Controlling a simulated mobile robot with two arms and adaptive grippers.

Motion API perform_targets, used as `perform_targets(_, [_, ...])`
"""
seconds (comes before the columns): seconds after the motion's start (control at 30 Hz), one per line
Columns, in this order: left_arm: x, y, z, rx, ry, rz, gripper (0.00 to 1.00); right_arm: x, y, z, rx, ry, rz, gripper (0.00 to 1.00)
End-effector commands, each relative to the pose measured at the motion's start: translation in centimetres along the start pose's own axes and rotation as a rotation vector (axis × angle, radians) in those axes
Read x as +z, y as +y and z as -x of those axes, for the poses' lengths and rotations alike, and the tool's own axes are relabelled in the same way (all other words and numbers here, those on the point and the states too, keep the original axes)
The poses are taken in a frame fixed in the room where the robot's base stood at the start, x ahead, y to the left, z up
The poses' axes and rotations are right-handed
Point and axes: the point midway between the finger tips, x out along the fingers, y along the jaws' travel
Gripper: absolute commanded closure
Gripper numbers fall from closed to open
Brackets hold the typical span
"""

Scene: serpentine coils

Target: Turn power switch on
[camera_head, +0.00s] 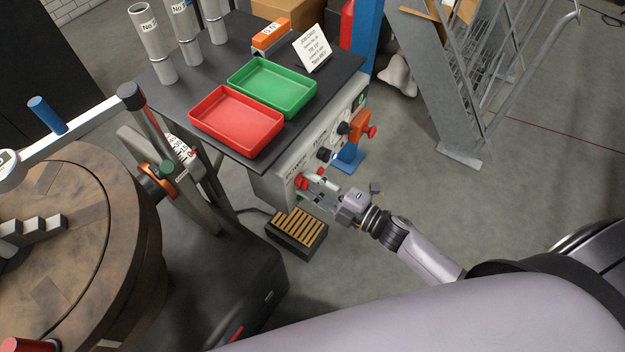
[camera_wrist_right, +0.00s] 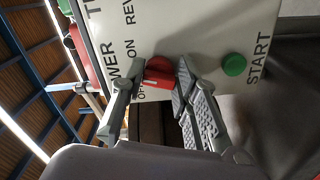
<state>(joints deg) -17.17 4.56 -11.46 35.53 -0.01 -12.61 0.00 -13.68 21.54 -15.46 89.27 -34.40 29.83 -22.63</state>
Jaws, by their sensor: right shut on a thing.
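The power switch, a red rotary knob (camera_wrist_right: 158,74), is on the light control panel (camera_wrist_right: 190,28), beside the printed words POWER, ON and OFF. In the head view the red knob (camera_head: 301,181) is at the lower left of the panel front. My right gripper (camera_head: 316,186) reaches the panel from the right. In the right wrist view its two fingers (camera_wrist_right: 156,84) are on either side of the knob, shut on it. The white line on the knob shows, but the fingers partly hide the OFF label. My left gripper is not in view.
A green START button (camera_wrist_right: 234,64) is close to the right finger. A red tray (camera_head: 236,148) and a green tray (camera_head: 297,106) sit on the dark tabletop above the panel. A round wooden table (camera_head: 75,290) stands at left.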

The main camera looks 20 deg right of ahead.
Motion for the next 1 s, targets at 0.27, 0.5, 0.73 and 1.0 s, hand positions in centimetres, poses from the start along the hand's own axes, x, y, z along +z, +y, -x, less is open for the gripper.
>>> perform_targets(0.27, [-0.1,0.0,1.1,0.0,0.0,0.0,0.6,0.0,-0.1,0.0,-0.003,-0.002,-0.232,1.0])
perform_targets(0.5, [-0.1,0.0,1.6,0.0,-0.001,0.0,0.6,0.0,-0.2,0.1,-0.002,-0.002,-0.371,1.0])
perform_targets(0.73, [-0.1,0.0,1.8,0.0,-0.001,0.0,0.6,0.0,-0.3,0.1,-0.002,-0.002,-0.44,1.0])
perform_targets(1.0, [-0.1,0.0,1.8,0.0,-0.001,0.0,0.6,0.0,-0.4,0.1,-0.002,-0.001,-0.461,1.0])
